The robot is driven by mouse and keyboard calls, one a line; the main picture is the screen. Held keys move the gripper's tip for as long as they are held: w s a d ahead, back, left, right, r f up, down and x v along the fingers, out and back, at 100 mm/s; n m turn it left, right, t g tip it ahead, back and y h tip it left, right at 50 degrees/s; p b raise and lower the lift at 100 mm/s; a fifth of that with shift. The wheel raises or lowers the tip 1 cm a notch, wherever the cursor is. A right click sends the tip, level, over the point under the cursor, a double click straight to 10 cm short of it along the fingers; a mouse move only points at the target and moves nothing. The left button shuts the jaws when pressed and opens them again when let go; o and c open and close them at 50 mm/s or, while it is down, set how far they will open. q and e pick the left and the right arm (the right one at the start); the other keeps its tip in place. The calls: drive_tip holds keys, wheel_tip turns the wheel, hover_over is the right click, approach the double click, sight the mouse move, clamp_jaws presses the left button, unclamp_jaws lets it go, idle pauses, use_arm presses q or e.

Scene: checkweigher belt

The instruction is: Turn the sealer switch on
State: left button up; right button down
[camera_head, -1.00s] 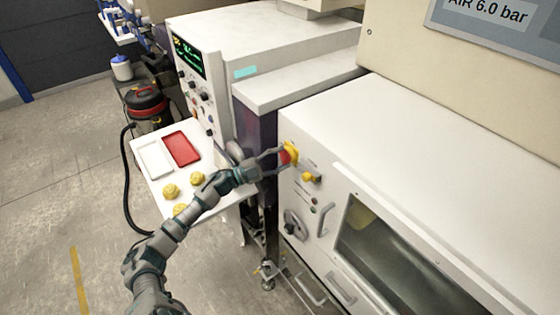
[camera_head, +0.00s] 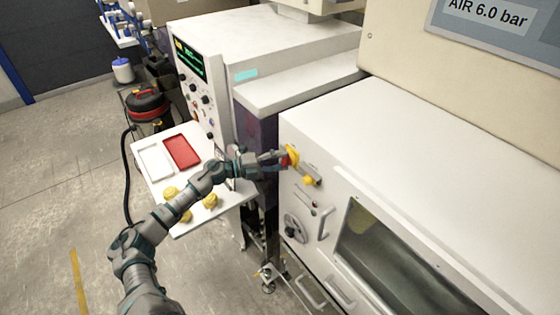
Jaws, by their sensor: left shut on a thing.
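The sealer switch, taken to be the red and yellow knob (camera_head: 292,152), sits at the upper left of the white machine's front panel. My left gripper (camera_head: 284,158) reaches it from the left and is shut on it. The fingers cover part of the knob, so its exact turn angle cannot be read. A smaller yellow control (camera_head: 308,181) sits just below and to the right of it. My right gripper is not in view.
The panel also bears a round handwheel (camera_head: 295,227) and a grab handle (camera_head: 324,223). Left of it, a white table (camera_head: 180,229) holds a white tray (camera_head: 154,161), a red tray (camera_head: 182,151) and several yellow items. A red and black vacuum (camera_head: 146,103) stands behind.

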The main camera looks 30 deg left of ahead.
use_arm(q)
drive_tip(key=shift+f, duration=0.4)
drive_tip(key=o, duration=1.2)
drive_tip(key=shift+c, duration=0.2)
drive_tip(key=v, duration=1.2)
drive_tip(key=shift+r, duration=0.15)
drive_tip(key=shift+w+a, duration=0.1)
